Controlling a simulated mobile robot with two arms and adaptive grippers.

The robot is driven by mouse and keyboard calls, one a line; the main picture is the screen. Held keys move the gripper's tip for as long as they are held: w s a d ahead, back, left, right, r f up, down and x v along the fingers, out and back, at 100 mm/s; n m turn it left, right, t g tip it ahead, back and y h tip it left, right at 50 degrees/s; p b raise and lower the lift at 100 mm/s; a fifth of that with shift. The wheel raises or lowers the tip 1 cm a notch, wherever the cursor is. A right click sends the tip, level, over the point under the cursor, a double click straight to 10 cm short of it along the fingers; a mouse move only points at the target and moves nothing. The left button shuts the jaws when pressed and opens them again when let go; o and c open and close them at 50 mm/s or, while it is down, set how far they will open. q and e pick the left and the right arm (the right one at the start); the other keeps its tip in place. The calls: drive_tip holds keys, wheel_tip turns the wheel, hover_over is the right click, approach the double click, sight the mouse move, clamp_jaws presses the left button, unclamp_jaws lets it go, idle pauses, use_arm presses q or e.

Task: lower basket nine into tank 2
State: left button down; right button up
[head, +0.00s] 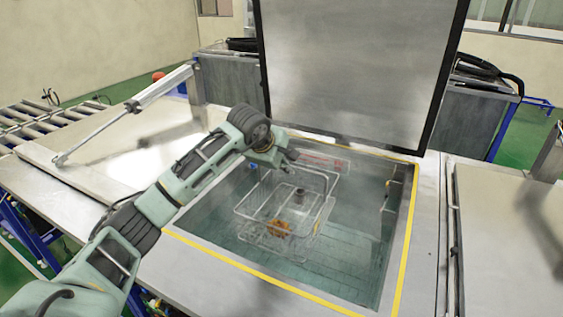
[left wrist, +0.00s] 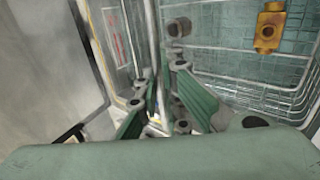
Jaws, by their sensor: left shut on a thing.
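A wire basket (head: 322,207) hangs upright inside the opening of a tank (head: 393,250) whose lid (head: 355,65) stands raised behind it. I cannot read a number on basket or tank. My left gripper (head: 288,158) reaches over from the left and is at the basket's upper back rim. In the left wrist view my left gripper (left wrist: 163,95) is closed on a wire of the basket (left wrist: 235,50). An orange-brown fitting (head: 278,228) lies in the basket, also in the left wrist view (left wrist: 268,28). I cannot tell whether the basket touches the tank floor.
Yellow tape (head: 255,280) edges the tank opening. A closed lid (head: 110,150) with a pneumatic cylinder (head: 160,87) lies to the left, and another lid (head: 515,230) to the right. A roller conveyor (head: 35,118) stands at the far left. Free room shows at the tank's front and right.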

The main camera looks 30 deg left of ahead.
use_arm(q)
drive_tip(key=b, duration=0.4)
hover_over(282, 214)
drive_tip(key=shift+f, duration=3.7)
drive_tip(key=shift+a+f+b, duration=0.1)
drive_tip(key=shift+f+b, duration=4.45)
drive_tip(key=shift+f, duration=1.05)
drive_tip(key=shift+f+b, duration=0.4)
drive_tip(key=shift+f, duration=0.05)
